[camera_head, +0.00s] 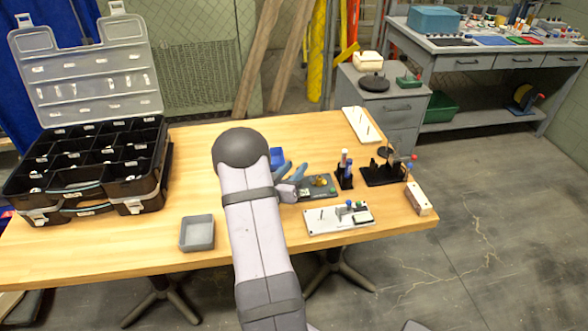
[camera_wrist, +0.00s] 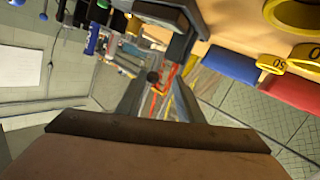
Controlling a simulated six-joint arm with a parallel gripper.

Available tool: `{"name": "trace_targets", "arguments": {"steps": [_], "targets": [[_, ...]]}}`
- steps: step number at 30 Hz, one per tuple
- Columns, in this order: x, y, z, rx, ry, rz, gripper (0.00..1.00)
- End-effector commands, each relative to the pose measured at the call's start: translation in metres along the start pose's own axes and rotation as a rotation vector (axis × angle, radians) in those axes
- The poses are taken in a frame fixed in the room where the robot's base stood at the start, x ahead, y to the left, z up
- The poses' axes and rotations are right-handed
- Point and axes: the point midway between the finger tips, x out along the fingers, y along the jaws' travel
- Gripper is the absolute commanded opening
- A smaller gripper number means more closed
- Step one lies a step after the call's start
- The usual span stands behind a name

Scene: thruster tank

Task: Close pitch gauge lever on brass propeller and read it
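A small brass-coloured part (camera_head: 321,181), likely the propeller, sits on a dark green board (camera_head: 318,192) right of the table's middle in the head view. My gripper (camera_head: 291,168) is at the board's left edge, its blue-grey fingers apart. In the wrist view my gripper (camera_wrist: 157,88) shows two dark fingers with a gap between them. A small black ball (camera_wrist: 152,77) appears in line with this gap; I cannot tell whether it is a lever knob or how far off it is. The gauge lever and reading are too small to make out in the head view.
A white plate with small parts (camera_head: 340,218) lies in front of the board. A black holder (camera_head: 345,176) and black stand (camera_head: 384,174) stand to its right. A grey tray (camera_head: 197,233) and black case (camera_head: 90,170) are left. Bare wood lies between case and arm.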

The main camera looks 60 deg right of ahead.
Motion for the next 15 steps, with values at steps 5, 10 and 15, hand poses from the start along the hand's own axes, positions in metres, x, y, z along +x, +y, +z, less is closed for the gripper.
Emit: {"name": "trace_targets", "arguments": {"steps": [5,10,15], "targets": [[-0.013,-0.001,0.000,0.000,0.000,-0.003,0.33],[-0.036,-0.002,0.001,-0.001,0.000,-0.004,0.33],[-0.058,-0.002,0.000,0.000,0.001,-0.004,0.33]]}}
